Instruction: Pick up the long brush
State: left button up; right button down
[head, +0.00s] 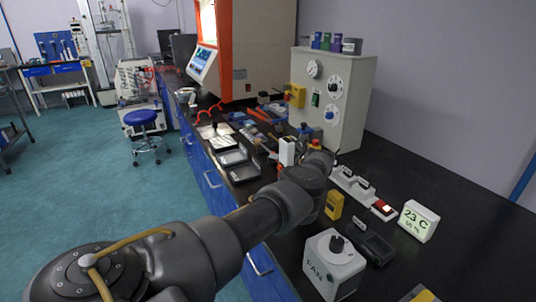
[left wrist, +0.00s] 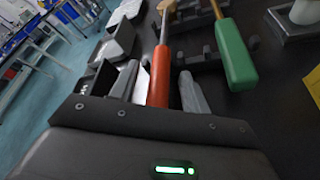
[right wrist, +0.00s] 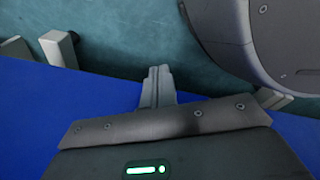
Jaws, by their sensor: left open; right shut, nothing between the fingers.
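In the left wrist view, a tool with an orange-red handle (left wrist: 159,78) and a pale, thinner upper part lies between the open fingers of my left gripper (left wrist: 158,72). Its far end is cut off by the top edge, so I cannot tell whether it is the long brush. A tool with a green handle (left wrist: 234,54) lies to its right, outside the fingers. In the head view my left arm reaches over the bench and its wrist hides much of the tool area. My right gripper (right wrist: 158,76) is shut and empty, beside a blue surface.
On the black bench (head: 465,215) stand a grey cabinet with dials (head: 333,97), a FAN box (head: 333,268), a yellow device (head: 334,205) and a temperature display (head: 418,221). Black trays (head: 238,172) lie along the left edge. Dark racks sit around the handles in the left wrist view.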

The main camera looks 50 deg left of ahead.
pick_arm(q)
jog(key=shift+c, duration=0.4)
grip_shut()
jog(key=shift+r, duration=0.2)
pick_arm(e)
jog(key=shift+r, duration=0.1)
